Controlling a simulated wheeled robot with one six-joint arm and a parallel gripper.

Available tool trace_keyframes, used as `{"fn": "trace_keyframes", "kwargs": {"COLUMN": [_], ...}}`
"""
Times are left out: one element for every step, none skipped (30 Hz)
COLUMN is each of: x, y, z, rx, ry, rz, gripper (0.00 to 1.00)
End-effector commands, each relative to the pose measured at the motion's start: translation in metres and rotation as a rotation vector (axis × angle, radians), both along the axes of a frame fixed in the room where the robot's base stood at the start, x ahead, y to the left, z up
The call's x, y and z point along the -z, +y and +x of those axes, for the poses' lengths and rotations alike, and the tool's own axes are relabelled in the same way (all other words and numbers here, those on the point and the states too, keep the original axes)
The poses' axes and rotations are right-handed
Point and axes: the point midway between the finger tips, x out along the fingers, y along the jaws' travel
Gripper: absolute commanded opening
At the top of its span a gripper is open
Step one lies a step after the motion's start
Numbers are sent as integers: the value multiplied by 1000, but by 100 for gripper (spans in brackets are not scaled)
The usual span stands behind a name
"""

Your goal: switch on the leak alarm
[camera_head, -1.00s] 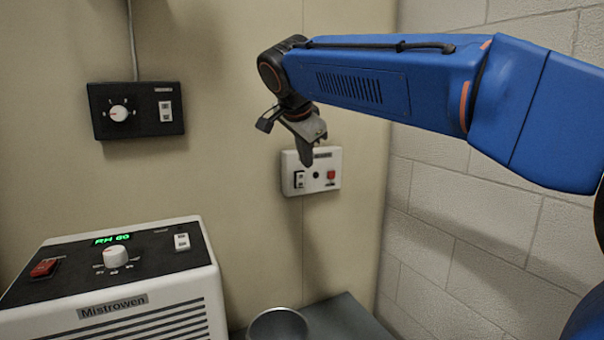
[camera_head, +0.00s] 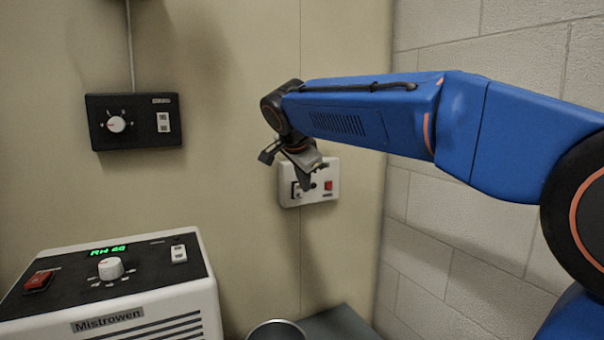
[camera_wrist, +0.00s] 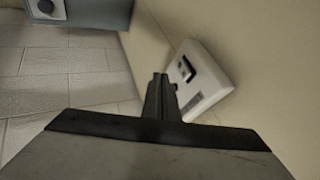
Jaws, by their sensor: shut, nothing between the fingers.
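A small white wall box (camera_head: 316,197) is fixed to the beige wall. It carries a dark rocker switch at its left, a round black spot in its middle and a small red part (camera_head: 328,185) at its right. Its label is too small to read, so I cannot tell for sure that it is the leak alarm. My gripper (camera_head: 305,187) is shut and empty, pointing down in front of the box and covering part of its face. In the wrist view the shut fingers (camera_wrist: 161,95) are beside the box (camera_wrist: 206,92). I cannot tell whether they touch it.
A black wall box (camera_head: 134,135) with a dial and a white switch is at the upper left. A white Mistrowen unit (camera_head: 180,307) with a knob, red switch and green display stands below it. A round metal vessel (camera_head: 276,330) is at the bottom. A block wall (camera_head: 440,230) is at the right.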

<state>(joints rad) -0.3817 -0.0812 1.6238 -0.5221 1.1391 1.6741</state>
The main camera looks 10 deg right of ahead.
Motion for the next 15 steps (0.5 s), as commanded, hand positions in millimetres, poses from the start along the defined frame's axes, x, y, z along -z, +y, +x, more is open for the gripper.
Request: {"fn": "trace_keyframes", "kwargs": {"x": [8,12,18,22,26,26,24,23,23,22,21,21,20,20,20], "y": [-4,-5,-6,-7,-9,-7,-6,-5,-3,-2,-2,-1,0,0,1], "z": [6,9,13,16,19,24,29,32,37,40,43,46,49,51,53], "rx": [3,3,2,1,1,1,0,0,0,0,0,0,0,0,0], "ry": [2,2,2,3,3,2,0,0,1,0,0,0,0,0,0], "rz": [-1,-1,-1,-1,-1,0,0,0,0,0,0,0,0,0,0], "gripper": [0,0,0,0,0,0,0,0,0,0,0,0,0,0,0]}}
